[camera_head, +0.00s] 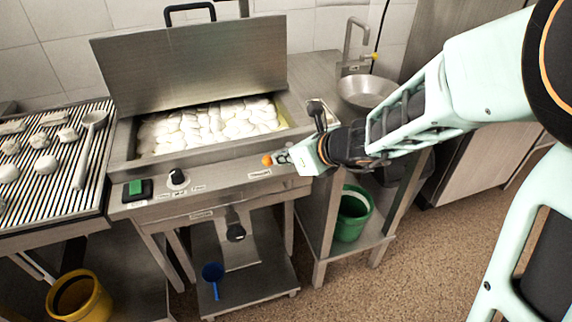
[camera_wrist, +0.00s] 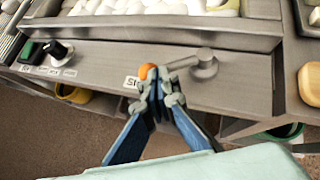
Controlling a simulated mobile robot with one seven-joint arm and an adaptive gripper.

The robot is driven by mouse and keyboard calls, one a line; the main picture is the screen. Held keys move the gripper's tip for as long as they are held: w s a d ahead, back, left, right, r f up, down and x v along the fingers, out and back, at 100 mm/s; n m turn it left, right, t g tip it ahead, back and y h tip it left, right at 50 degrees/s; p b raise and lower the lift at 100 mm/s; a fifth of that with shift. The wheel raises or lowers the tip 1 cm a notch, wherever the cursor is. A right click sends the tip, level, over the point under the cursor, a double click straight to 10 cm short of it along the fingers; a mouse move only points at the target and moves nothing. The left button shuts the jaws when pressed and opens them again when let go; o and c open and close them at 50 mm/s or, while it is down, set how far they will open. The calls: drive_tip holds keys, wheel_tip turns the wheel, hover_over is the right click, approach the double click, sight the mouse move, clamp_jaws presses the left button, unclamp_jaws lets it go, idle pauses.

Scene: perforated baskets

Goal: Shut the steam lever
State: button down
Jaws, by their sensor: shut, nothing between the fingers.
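The steam lever (camera_wrist: 200,66) is a small grey metal handle with an orange knob (camera_wrist: 148,71) on the front panel of the steel cooker. In the wrist view its arm points left from a round pivot, and the knob lies at my fingertips. My gripper (camera_wrist: 160,82) is shut and empty, with its tips right at the knob; I cannot tell whether they touch it. In the head view the orange knob (camera_head: 267,160) shows just left of my gripper (camera_head: 283,157), which hides the rest of the lever. A label beside the knob is partly covered.
The cooker's lid (camera_head: 190,65) stands open over a basin of white pieces. A black dial (camera_head: 177,177) and a green switch (camera_head: 136,187) sit left on the panel. A slatted rack (camera_head: 50,205) is at left, a sink bowl (camera_head: 366,92) at right.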

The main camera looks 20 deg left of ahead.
drive_tip(key=shift+a+f+m+t+h+b, duration=0.25)
drive_tip(key=shift+a+m+t+h+b, duration=0.35)
drive_tip(key=shift+m+b, duration=0.45)
drive_tip(key=shift+a+b, duration=0.25)
drive_tip(key=shift+b, duration=0.15)
drive_tip(key=shift+w+a+r, duration=0.2)
drive_tip(key=shift+w+a, duration=0.15)
drive_tip(key=shift+a, duration=0.4)
